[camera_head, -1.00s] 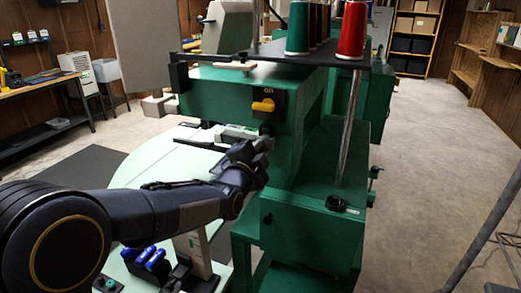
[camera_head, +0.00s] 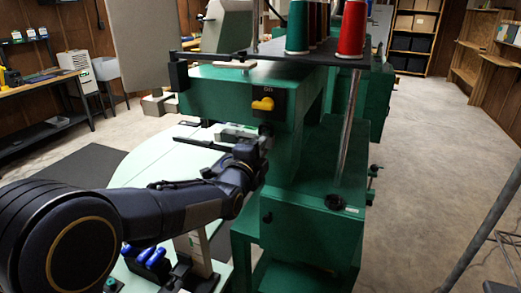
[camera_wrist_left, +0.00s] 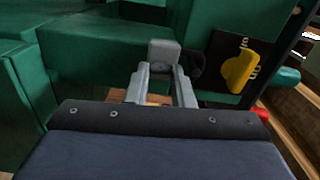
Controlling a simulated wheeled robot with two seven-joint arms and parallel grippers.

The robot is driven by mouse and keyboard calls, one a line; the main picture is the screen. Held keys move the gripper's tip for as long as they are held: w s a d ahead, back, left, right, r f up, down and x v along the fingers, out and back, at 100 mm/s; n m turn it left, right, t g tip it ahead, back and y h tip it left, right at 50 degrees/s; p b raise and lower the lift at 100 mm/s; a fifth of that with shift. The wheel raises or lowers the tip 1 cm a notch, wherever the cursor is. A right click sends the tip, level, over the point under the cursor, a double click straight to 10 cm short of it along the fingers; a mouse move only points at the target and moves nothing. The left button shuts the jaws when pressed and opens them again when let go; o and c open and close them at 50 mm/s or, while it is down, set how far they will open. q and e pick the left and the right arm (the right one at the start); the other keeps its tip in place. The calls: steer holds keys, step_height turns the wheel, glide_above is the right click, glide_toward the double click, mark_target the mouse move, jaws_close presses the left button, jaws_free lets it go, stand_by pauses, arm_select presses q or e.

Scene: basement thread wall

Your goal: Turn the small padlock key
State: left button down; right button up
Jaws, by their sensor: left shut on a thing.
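My left gripper (camera_head: 265,140) is up against the front of the green machine head (camera_head: 228,92), below and beside the yellow switch (camera_head: 262,105). In the left wrist view its two grey fingers (camera_wrist_left: 163,82) run close together toward a small grey block (camera_wrist_left: 164,50) at the machine. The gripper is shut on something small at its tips. The padlock key itself is hidden by the fingers, so I cannot make out its angle. A dark curved piece (camera_wrist_left: 196,64) shows just right of the tips. My right gripper is not in view.
Thread cones, green (camera_head: 298,28) and red (camera_head: 352,30), stand on the rack above the machine. A pale green table (camera_head: 130,180) lies under my left arm. A grey pole (camera_head: 480,235) stands at the right. The floor on the right is mostly clear.

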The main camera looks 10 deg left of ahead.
arm_select(q)
steer(key=shift+f, duration=0.1)
steer(key=c, duration=1.2)
jaws_free()
steer(key=shift+c, duration=0.2)
steer(key=s+a, duration=0.1)
steer(key=s, duration=0.6)
steer(key=shift+s+a, duration=0.25)
steer(key=shift+s, duration=0.15)
